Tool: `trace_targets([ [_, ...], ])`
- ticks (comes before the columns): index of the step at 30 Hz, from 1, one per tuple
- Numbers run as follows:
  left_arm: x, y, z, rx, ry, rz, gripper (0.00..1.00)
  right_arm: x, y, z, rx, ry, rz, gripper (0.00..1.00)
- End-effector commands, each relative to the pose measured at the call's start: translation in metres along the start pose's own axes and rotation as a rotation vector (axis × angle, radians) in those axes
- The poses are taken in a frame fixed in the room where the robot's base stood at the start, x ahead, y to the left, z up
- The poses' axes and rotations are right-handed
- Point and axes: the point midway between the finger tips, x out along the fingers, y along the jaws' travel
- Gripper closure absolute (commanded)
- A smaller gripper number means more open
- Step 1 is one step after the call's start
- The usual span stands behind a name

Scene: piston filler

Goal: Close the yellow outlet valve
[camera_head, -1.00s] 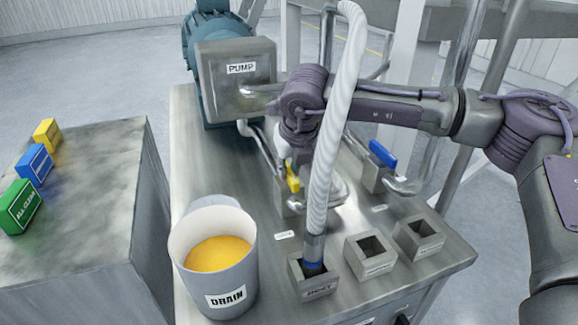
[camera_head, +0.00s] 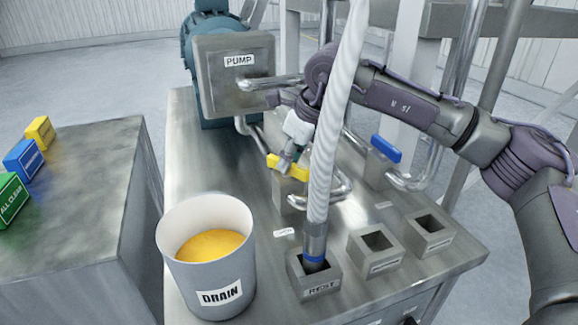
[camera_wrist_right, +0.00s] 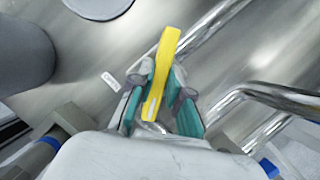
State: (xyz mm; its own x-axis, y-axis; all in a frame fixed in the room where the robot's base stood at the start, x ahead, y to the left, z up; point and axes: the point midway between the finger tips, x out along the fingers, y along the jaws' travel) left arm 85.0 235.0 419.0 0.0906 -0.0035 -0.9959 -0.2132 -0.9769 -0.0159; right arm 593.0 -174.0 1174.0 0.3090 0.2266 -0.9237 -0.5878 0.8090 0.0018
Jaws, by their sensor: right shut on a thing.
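The yellow outlet valve handle (camera_head: 274,162) sits on its block on the steel bench, left of the white hose, and lies crosswise in the head view. In the right wrist view the yellow handle (camera_wrist_right: 169,46) runs between the two teal finger pads. My right gripper (camera_head: 289,163) is shut on the handle from above; it also shows in the right wrist view (camera_wrist_right: 163,98). The hose and my gripper partly hide the valve body in the head view. My left gripper is not in view.
A white hose (camera_head: 338,105) stands in the REST holder (camera_head: 312,283) close to my right gripper. A blue valve handle (camera_head: 386,148) is to the right. The DRAIN bucket (camera_head: 206,272) holds yellow liquid. The pump (camera_head: 235,80) is behind. Coloured blocks (camera_head: 24,160) lie on the left table.

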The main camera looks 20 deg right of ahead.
Motion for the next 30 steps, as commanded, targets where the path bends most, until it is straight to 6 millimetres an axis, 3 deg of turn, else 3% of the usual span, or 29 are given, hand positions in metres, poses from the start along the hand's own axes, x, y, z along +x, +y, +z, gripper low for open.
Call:
trace_targets([
  [8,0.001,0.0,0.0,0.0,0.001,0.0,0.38,-0.001,-0.001,0.001,-0.241,-0.001,0.102,1.0],
  [30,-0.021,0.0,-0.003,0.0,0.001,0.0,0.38,-0.002,-0.004,0.003,-0.809,-0.001,0.334,1.0],
])
